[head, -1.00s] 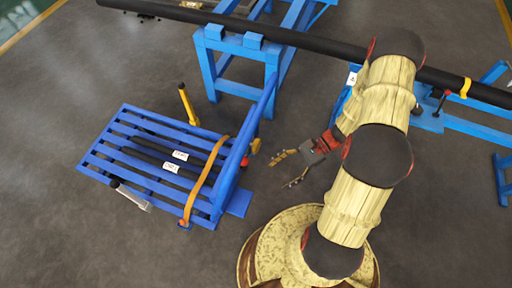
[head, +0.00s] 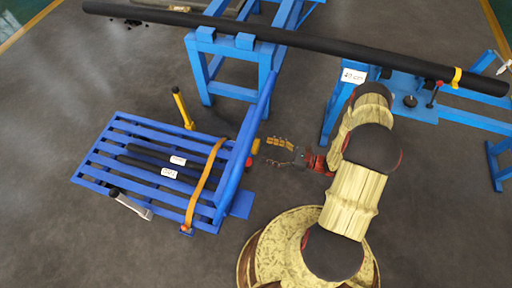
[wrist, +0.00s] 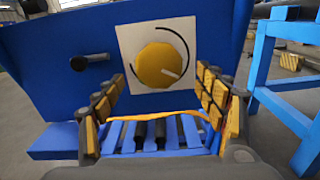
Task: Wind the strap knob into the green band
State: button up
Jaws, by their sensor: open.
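The strap knob (wrist: 158,65) is a round yellow dial with a pale pointer mark toward its lower right. It sits on a white square plate (wrist: 126,38) with a dark arc around the dial; I cannot make out a green band. In the head view the knob (head: 255,146) is on the blue rack's upright end panel. My gripper (wrist: 159,78) is open, with its yellow-padded fingers either side of the knob in the wrist view. In the head view my gripper (head: 269,152) is just right of the knob; I cannot tell whether it touches.
An orange strap (head: 205,185) crosses the blue slatted rack (head: 95,165) over dark bars. A dark peg (wrist: 90,62) juts from the panel left of the plate. A blue stand (head: 203,75) carries a long black pipe (head: 300,42). Grey floor is free below the rack.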

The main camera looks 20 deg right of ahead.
aim_at(256, 147)
jog(key=b+x, duration=0.1)
jog(key=x, duration=0.4)
jog(key=shift+w+a, duration=0.25)
jog(key=shift+a, duration=0.1)
jog(key=shift+c, duration=1.1)
jog(key=c, duration=0.9)
jog(key=shift+c, duration=0.2)
